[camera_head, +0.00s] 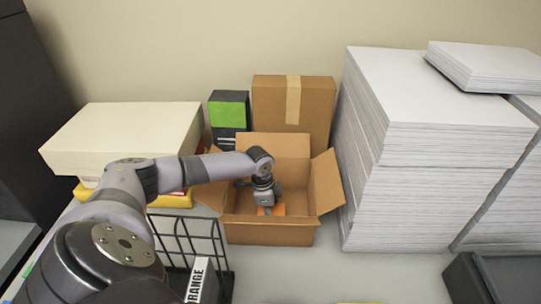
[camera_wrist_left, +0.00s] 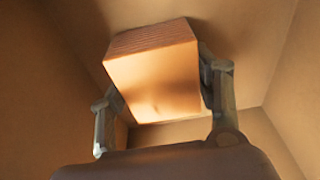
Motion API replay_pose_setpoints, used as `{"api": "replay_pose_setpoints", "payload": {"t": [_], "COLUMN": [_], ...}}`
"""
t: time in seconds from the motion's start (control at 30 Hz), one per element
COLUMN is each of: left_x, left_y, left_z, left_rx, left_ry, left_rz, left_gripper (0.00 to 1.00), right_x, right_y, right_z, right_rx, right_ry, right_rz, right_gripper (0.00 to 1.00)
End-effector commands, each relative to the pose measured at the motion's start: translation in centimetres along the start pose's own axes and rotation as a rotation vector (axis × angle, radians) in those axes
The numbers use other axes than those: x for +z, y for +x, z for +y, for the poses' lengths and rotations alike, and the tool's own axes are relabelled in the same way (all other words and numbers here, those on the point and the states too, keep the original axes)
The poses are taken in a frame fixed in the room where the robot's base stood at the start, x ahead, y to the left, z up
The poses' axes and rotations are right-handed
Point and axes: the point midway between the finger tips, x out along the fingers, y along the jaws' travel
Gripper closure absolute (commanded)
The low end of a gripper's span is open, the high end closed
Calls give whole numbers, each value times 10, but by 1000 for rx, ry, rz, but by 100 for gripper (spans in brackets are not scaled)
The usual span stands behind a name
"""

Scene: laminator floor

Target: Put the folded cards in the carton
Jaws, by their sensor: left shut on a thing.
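The open cardboard carton (camera_head: 270,232) stands on the table against the back, flaps spread. My left gripper (camera_head: 266,203) reaches down into it from above. It is shut on an orange block of folded cards (camera_head: 278,210). In the left wrist view the cards (camera_wrist_left: 155,85) sit between the two fingers of the left gripper (camera_wrist_left: 162,100), with ridged card edges along the top. Brown carton walls (camera_wrist_left: 285,80) surround them. Whether the cards touch the carton floor is unclear. My right gripper is not in view.
A closed brown box (camera_head: 318,105) and a green-and-black box (camera_head: 229,112) stand behind the carton. Tall white paper stacks (camera_head: 425,150) rise close on the right. A black wire rack (camera_head: 185,240) is front left.

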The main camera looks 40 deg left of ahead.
Motion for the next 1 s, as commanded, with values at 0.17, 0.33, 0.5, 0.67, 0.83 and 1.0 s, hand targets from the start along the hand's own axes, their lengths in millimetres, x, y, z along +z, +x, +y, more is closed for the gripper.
{"api": "replay_pose_setpoints", "payload": {"t": [0.17, 0.33, 0.5, 0.67, 0.83, 1.0], "left_x": [0, 0, 0, 0, 0, 1], "left_y": [2, 1, 1, 1, -2, -22], "left_z": [0, 0, 0, 0, 0, -1], "left_rx": [0, 1, 1, 0, 0, -3], "left_ry": [-1, -1, -1, -1, -1, 0], "left_rz": [1, 0, 0, 0, 0, 1], "left_gripper": [79, 31, 22, 22, 22, 22], "right_x": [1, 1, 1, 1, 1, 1], "right_y": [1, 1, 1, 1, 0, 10], "right_z": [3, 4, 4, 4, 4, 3], "right_rx": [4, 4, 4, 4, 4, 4], "right_ry": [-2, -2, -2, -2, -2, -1], "right_rz": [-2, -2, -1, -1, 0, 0], "right_gripper": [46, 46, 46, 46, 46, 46]}}
